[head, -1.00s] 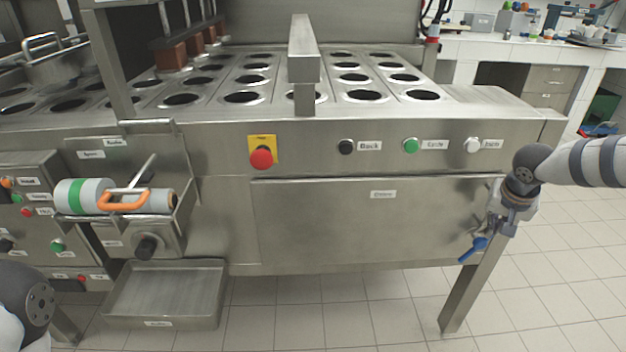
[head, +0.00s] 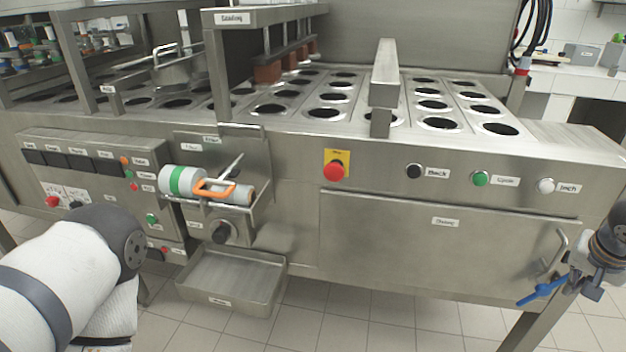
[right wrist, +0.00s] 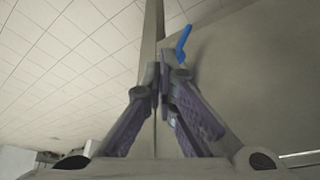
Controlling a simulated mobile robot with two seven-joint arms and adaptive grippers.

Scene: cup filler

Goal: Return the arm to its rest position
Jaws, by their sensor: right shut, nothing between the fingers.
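My right gripper (head: 580,284) is at the right edge of the head view, in front of the lower right part of the machine, near the door handle. In the right wrist view its fingers (right wrist: 162,80) are together with nothing between them. A blue lever (head: 542,291) shows just left of the gripper, and it also shows beyond the fingertips in the right wrist view (right wrist: 184,42). I cannot tell whether they touch. My left arm comes in at the lower left of the head view, but its gripper is not in view.
The cup filler's steel front carries a red stop button (head: 335,172), a green button (head: 480,179) and a wide door (head: 430,250). A film roll (head: 180,180) with an orange handle (head: 213,188) sits left, above a steel tray (head: 230,280). Tiled floor lies clear below.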

